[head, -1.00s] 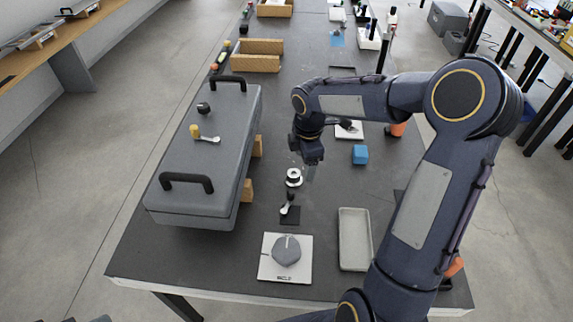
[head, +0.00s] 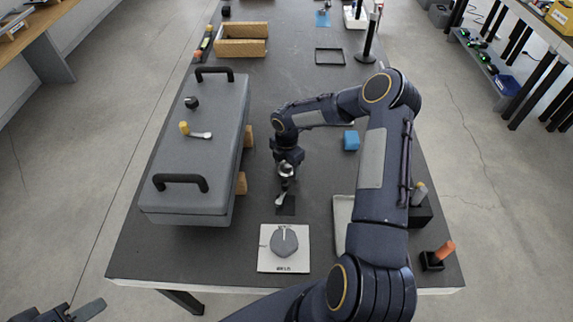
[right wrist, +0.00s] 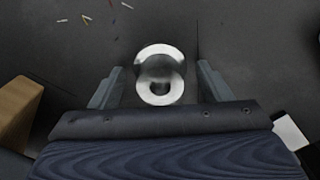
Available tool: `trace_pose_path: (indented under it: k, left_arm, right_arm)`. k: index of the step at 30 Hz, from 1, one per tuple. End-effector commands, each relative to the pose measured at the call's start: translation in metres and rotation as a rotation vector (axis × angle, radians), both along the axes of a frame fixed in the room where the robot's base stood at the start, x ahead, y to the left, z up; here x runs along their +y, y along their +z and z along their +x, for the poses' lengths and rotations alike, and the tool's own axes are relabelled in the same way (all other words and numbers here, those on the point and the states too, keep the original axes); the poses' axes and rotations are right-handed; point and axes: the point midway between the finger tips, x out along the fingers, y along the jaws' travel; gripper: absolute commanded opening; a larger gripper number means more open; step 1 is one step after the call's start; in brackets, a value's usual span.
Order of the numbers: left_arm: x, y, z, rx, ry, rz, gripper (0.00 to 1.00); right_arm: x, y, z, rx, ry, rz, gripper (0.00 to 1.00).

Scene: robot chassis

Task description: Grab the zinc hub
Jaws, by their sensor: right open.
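The zinc hub (right wrist: 160,75) is a shiny silver ring with a dark centre, standing on the dark tabletop. In the right wrist view it lies between the two fingers of my right gripper (right wrist: 159,82), with a gap on each side. My right gripper is open and points down over the hub. In the head view the hub (head: 286,170) is partly hidden by the gripper. My left gripper (head: 80,310) shows only in part at the lower left corner, far from the hub, and its opening is unclear.
A white scale (head: 267,262) bears a grey knob-like part. A large grey case (head: 190,200) stands at left, a blue cube (head: 351,140) at right, and a pale tray (head: 342,210) is partly behind my arm.

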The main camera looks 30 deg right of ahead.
Motion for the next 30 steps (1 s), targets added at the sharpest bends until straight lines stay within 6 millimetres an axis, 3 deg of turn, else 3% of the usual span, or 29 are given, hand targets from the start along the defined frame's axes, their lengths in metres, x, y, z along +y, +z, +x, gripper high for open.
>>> trace_pose_path:
  k: [8, 21, 30]
  left_arm:
    - [0.0000, 0.0007, -0.0001, 0.000, 0.000, 0.000, 0.36]
    - [0.0000, 0.0007, -0.0001, 0.001, 0.000, 0.000, 0.36]
    - [-0.0001, 0.0001, 0.0000, 0.000, 0.000, 0.000, 0.36]
  right_arm:
    - [-0.0004, -0.0051, 0.0003, -0.001, -0.001, -0.001, 0.71]
    - [-0.0003, -0.0043, 0.0005, -0.002, -0.001, -0.001, 0.18]
    - [-0.0005, -0.0014, 0.0008, -0.002, -0.001, -0.001, 0.17]
